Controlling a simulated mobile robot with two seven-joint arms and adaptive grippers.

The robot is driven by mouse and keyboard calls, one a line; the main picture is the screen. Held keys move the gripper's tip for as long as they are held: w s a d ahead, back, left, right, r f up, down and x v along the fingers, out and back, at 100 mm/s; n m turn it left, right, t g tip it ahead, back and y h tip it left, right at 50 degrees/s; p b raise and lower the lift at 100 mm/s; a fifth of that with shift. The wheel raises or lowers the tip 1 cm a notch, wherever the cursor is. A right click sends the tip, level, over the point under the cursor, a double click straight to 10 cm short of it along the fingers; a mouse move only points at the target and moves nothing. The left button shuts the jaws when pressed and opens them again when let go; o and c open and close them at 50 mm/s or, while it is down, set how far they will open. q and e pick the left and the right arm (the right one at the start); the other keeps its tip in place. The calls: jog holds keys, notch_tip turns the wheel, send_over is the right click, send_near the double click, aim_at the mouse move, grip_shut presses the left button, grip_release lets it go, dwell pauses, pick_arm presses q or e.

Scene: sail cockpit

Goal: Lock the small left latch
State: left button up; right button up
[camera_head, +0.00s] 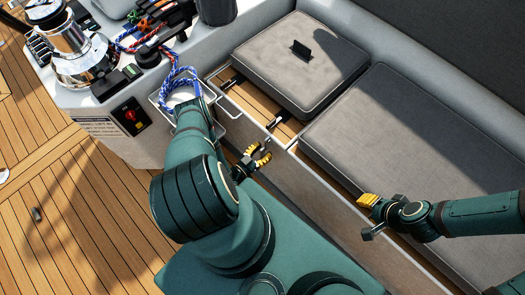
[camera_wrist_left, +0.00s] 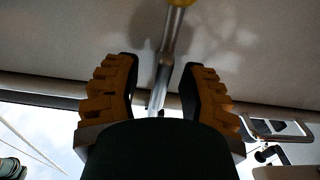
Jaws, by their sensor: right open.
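My left gripper (camera_head: 257,158) is in front of the bench's front panel, just below the seat edge. In the left wrist view its two yellow-padded fingers (camera_wrist_left: 160,95) stand apart, with a slim metal latch rod (camera_wrist_left: 170,45) showing between them. I cannot tell whether either finger touches the rod. In the head view a small metal piece (camera_head: 267,142) shows just above the gripper. My right gripper (camera_head: 370,202) is open over the bench's front edge, apart from the latches.
A grey seat cushion (camera_head: 298,65) with a black tab lies on the bench, beside a longer cushion (camera_head: 430,145). A white wire basket with blue rope (camera_head: 180,78) hangs at the left. Winch (camera_head: 75,50) and red switch panel (camera_head: 130,116) stand further left.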

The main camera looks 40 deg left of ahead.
pick_arm(q)
jog(key=s, duration=1.2)
jog(key=shift+a, duration=0.45)
